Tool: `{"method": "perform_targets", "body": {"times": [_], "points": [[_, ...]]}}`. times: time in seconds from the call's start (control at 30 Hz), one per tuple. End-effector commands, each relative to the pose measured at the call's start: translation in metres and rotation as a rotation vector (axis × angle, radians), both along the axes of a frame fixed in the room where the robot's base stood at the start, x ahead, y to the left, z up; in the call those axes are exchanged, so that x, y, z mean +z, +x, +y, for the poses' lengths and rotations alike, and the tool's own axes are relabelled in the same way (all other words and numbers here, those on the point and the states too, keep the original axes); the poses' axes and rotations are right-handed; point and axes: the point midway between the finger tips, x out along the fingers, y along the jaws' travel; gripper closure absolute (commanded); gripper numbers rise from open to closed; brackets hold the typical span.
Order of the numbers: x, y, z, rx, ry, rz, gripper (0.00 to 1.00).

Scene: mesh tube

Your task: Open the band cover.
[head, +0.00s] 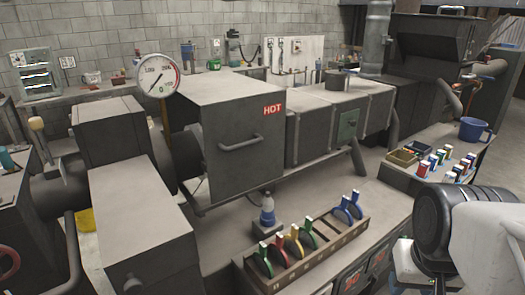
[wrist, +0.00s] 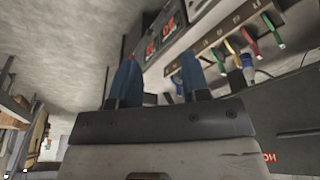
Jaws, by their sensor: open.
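A large dark grey box cover with a red HOT label (head: 274,109) and a horizontal bar handle (head: 241,143) on its front stands mid-picture in the head view. I take this as the band cover (head: 235,112); it looks shut. In the wrist view part of its dark side (wrist: 285,125) shows at the lower right, with the label upside down. My gripper (wrist: 158,78) shows two blue fingers, apart, with nothing between them. It is away from the handle. In the head view only my arm shows at the lower right; the fingers cannot be made out there.
A rack (head: 312,250) of coloured clips stands on the bench in front of the cover, with a blue-based bottle (head: 267,210) behind it. A round gauge (head: 158,75) stands at the cover's left. A blue mug (head: 474,130) and small coloured blocks sit at the right.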

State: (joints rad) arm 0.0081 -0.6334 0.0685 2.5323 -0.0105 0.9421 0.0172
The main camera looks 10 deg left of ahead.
Motion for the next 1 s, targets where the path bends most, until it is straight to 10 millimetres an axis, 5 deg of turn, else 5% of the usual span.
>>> {"method": "perform_targets", "body": {"times": [0.17,0.37,0.67,1.0], "points": [[0.000,0.004,0.000,0.013,-0.007,-0.009,0.58],[0.004,0.031,0.002,0.111,-0.063,-0.080,0.58],[0.020,0.125,0.024,0.479,-0.259,-0.328,0.58],[0.046,0.231,0.100,0.996,-0.513,-0.676,0.58]]}}
